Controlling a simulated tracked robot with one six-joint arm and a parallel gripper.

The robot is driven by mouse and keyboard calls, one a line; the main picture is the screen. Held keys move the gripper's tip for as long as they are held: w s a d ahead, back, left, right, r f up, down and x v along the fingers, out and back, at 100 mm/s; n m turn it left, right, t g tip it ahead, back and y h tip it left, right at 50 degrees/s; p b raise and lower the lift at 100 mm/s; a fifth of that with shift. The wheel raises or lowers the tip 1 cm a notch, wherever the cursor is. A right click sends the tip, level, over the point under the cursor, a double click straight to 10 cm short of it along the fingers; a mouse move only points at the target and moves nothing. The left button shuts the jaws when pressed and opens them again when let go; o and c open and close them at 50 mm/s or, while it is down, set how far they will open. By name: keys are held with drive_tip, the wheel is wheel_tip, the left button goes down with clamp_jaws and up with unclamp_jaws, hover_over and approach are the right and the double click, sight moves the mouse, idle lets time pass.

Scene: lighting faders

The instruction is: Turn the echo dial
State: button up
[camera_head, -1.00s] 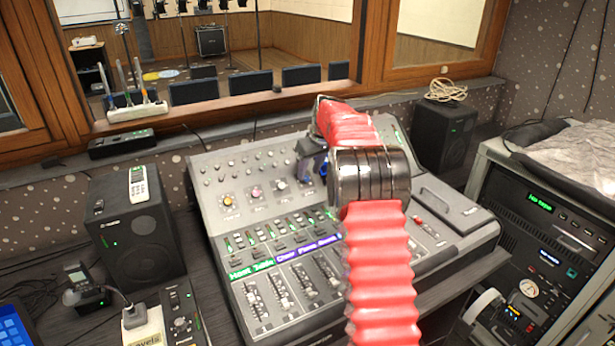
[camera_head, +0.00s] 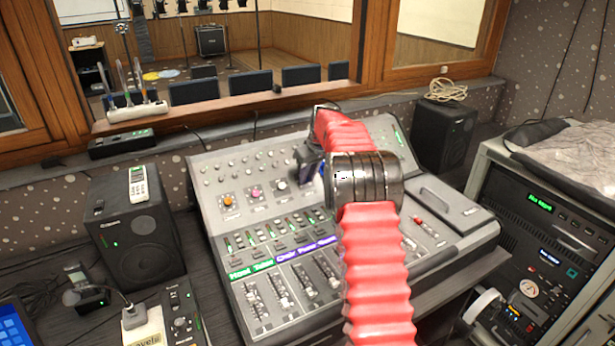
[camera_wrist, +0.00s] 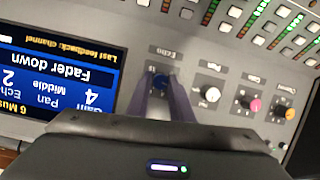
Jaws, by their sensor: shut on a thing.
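The echo dial (camera_wrist: 161,82) is a blue knob on the mixing desk, below its "Echo" label in the wrist view. My gripper (camera_wrist: 160,88) is shut on this dial, with one purple finger on each side of it. In the head view my gripper (camera_head: 312,172) is at the desk's upper panel, and my red arm hides most of the dial there. The mixing desk (camera_head: 236,157) stands under the window. A screen (camera_wrist: 55,75) beside the dial shows "Fader down" and "Last feedback: Channel".
A white knob (camera_wrist: 210,94), a pink knob (camera_wrist: 255,104) and an orange knob (camera_wrist: 290,113) sit in a row beside the echo dial. Black speakers (camera_head: 137,235) (camera_head: 444,135) flank the desk. A rack (camera_head: 540,250) stands at the right.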

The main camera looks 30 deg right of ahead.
clamp_jaws()
drive_tip(key=shift+m, duration=0.4)
drive_tip(key=m+y, duration=0.1)
drive_tip(key=m, duration=0.2)
drive_tip(key=shift+d+y, duration=0.1)
drive_tip(key=shift+y, duration=0.2)
drive_tip(key=m, duration=0.3)
drive_tip(key=m+t+y, duration=0.1)
drive_tip(key=m, duration=0.1)
drive_tip(key=shift+s+d+f+m, duration=0.1)
drive_tip(key=shift+s+m, duration=0.05)
drive_tip(key=shift+m, duration=0.25)
drive_tip(key=o, duration=0.7)
unclamp_jaws()
